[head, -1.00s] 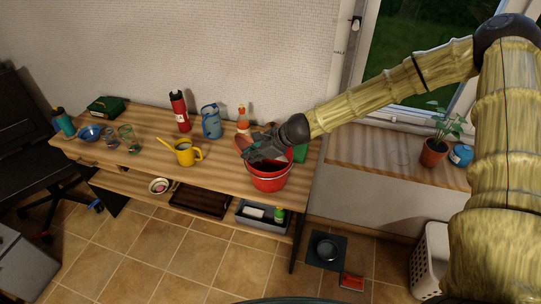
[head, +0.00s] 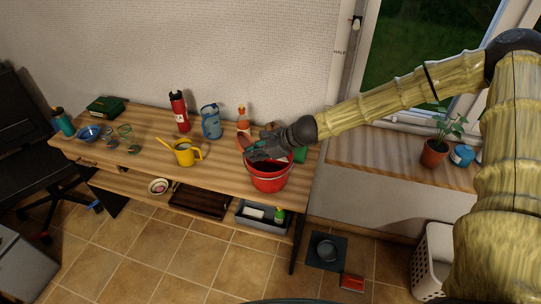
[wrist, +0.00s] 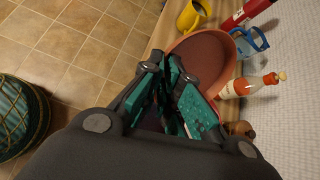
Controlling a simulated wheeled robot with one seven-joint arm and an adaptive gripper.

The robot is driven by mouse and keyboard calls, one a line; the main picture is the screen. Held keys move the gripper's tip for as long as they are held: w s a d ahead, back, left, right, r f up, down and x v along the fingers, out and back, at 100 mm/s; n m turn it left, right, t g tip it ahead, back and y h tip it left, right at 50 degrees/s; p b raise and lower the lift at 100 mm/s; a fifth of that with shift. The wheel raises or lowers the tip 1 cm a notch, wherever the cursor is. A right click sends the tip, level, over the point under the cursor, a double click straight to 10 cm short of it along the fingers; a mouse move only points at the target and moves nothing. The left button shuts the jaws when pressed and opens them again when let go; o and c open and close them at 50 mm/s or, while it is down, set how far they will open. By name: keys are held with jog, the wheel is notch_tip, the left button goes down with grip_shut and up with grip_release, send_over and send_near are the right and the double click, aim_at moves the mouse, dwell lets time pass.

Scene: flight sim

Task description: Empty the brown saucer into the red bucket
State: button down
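The red bucket (head: 269,178) stands upright near the right end of the wooden desk. My gripper (head: 258,150) is over the bucket's mouth and hides part of its inside. It is shut on the rim of the brown saucer (head: 242,143), which is tilted at the left of the fingers, above the bucket. In the wrist view the saucer (wrist: 200,58) shows its broad reddish-brown face beyond my fingers (wrist: 178,92). No separate pieces can be made out on that face. What lies in the bucket cannot be told.
Behind the bucket stands an orange-and-white bottle (head: 243,120). A blue jug (head: 211,121), a red bottle (head: 180,111) and a yellow watering can (head: 185,153) stand left. A green item (head: 300,154) is close behind the bucket's right side. A grey tray (head: 262,218) is on the lower shelf.

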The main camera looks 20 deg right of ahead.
jog(key=shift+s+d+r+m+t+y+b, duration=0.1)
jog(key=shift+d+r+m+t+y+b, duration=0.15)
jog(key=shift+d+y+b, duration=0.5)
jog(key=shift+d+r+m+t+y+b, duration=0.1)
jog(key=shift+d+m+t+y+b, duration=0.25)
jog(key=shift+y, duration=0.7)
dwell(1.4)
jog(key=a+n+h+p, duration=0.1)
jog(key=a+h+p, duration=0.1)
jog(key=shift+a+r+g+h, duration=0.1)
jog(key=shift+g+h, duration=0.2)
jog(key=shift+g, duration=0.1)
jog(key=shift+w+a+f+h+p, duration=0.2)
jog(key=shift+a+f+h+p, duration=0.3)
jog(key=shift+h, duration=0.3)
jog(key=shift+a, duration=0.15)
